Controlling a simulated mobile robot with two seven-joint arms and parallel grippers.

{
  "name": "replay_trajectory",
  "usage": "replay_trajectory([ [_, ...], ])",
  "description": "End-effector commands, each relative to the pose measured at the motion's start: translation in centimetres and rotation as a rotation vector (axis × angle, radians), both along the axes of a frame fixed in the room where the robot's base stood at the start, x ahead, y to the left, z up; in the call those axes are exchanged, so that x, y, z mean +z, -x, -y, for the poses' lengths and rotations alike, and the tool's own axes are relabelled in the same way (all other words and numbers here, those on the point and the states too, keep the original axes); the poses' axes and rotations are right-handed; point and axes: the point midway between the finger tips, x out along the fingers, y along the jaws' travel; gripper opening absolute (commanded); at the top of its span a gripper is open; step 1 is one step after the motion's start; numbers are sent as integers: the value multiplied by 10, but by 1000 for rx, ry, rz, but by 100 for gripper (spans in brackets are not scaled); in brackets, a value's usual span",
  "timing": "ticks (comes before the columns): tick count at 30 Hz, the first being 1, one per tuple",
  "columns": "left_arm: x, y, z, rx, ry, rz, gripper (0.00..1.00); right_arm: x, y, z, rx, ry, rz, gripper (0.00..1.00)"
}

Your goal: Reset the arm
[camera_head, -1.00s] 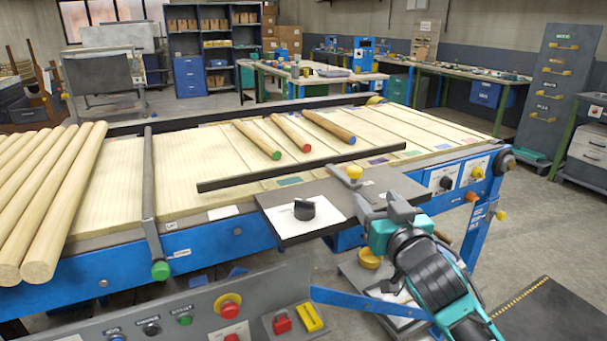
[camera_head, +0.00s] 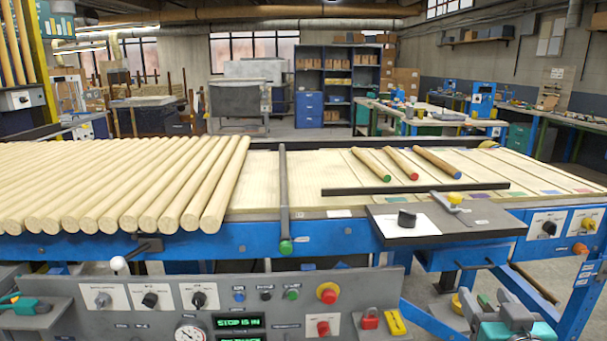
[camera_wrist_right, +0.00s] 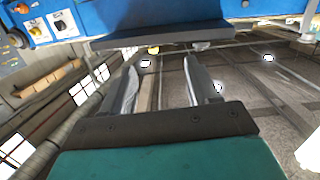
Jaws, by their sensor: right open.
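My right gripper (camera_head: 501,304) is at the lower right of the head view, below and in front of the line's front edge. It has grey fingers on a teal body. In the right wrist view its two fingers (camera_wrist_right: 162,70) stand apart with nothing between them.
A blue-framed line carries many pale wood rods (camera_head: 120,185) at left and three colour-ended rods (camera_head: 402,164) at right. A control panel (camera_head: 130,322) stands in front. A dark plate with a knob (camera_head: 407,217) juts out near my right gripper. Open floor lies at right.

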Motion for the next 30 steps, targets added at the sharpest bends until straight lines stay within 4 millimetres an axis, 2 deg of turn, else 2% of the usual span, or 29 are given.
replay_trajectory([
  [1, 0, 0, 0, 0, 0, 0, 43, -32, 10, -11, 28, 4, -64, 60],
  [5, 4, -7, 0, 0, -1, 14, 43, -109, 43, -43, 116, 18, -211, 60],
  [6, 6, -10, 0, 0, 0, 22, 43, -131, 57, -54, 145, 20, -255, 60],
  [9, 9, -14, 0, 0, 1, 33, 43, -182, 95, -80, 211, 20, -355, 60],
  [12, 9, -13, 0, 0, 1, 31, 43, -218, 131, -101, 262, 16, -429, 60],
  [15, 8, -12, 0, 0, 1, 27, 43, -239, 157, -116, 297, 13, -475, 60],
  [18, 7, -11, 0, 0, 0, 25, 43, -249, 170, -124, 313, 10, -497, 60],
  [30, 5, -7, 0, 0, 1, 16, 43, -251, 173, -126, 318, 11, -501, 60],
])
